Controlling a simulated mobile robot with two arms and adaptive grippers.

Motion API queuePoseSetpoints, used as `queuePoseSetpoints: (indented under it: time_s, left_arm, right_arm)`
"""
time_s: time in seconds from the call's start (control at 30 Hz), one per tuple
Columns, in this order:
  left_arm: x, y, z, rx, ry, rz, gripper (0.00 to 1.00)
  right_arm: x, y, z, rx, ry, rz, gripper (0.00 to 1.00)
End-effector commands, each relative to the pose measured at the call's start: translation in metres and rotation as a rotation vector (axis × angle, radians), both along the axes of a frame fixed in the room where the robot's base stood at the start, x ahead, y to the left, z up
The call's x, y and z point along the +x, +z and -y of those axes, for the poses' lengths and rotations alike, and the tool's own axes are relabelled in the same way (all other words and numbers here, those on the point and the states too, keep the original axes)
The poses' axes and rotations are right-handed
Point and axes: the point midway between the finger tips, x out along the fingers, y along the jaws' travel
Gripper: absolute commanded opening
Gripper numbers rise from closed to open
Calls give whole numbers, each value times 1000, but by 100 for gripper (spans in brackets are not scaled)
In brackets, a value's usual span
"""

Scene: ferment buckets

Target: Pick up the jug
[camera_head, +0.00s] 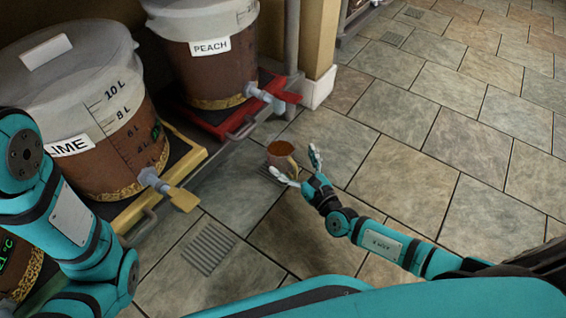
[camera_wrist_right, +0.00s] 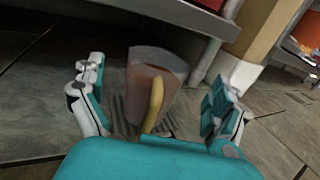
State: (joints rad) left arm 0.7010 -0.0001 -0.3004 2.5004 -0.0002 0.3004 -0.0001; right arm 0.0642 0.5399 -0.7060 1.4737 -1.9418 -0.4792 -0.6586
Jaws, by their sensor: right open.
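The jug (camera_head: 281,153) is a small brownish vessel standing upright on the floor, over or beside a small drain grate. In the right wrist view the jug (camera_wrist_right: 155,85) looks translucent with brown contents, and its yellow handle (camera_wrist_right: 153,106) faces my gripper. My right gripper (camera_head: 302,168) is open with its fingers spread just in front of the jug. In the right wrist view, the jug shows between the two fingers of my right gripper (camera_wrist_right: 156,108); I cannot tell whether either finger touches it. My left arm shows at the left, but its gripper is out of view.
A bucket labelled PEACH (camera_head: 212,72) stands on a red stand (camera_head: 215,122) behind the jug. A bucket labelled LIME (camera_head: 85,110) stands on a yellow stand (camera_head: 160,190) to the left. Their taps stick out toward the floor. A drain grate (camera_head: 209,248) lies nearer. Tiled floor at right is clear.

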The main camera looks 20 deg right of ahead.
Motion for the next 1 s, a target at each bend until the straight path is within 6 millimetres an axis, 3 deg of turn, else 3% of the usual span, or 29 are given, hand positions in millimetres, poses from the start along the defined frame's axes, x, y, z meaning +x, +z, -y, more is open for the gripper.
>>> queuePoseSetpoints:
  time_s: [0.13, 0.3, 0.57, 1.0]
  left_arm:
    - [-1, -21, 0, 0, 0, 2, 35]
    - [0, -28, 0, 0, 0, 0, 35]
    - [0, -27, 0, 0, 0, -1, 35]
    - [0, -27, 0, 0, 0, -1, 35]
  right_arm:
    - [23, -5, -6, 4, -3, 5, 100]
    - [43, -2, -11, 1, -2, 2, 100]
    - [46, 0, -12, 0, -1, 0, 100]
    - [45, -1, -11, 0, -2, 0, 45]
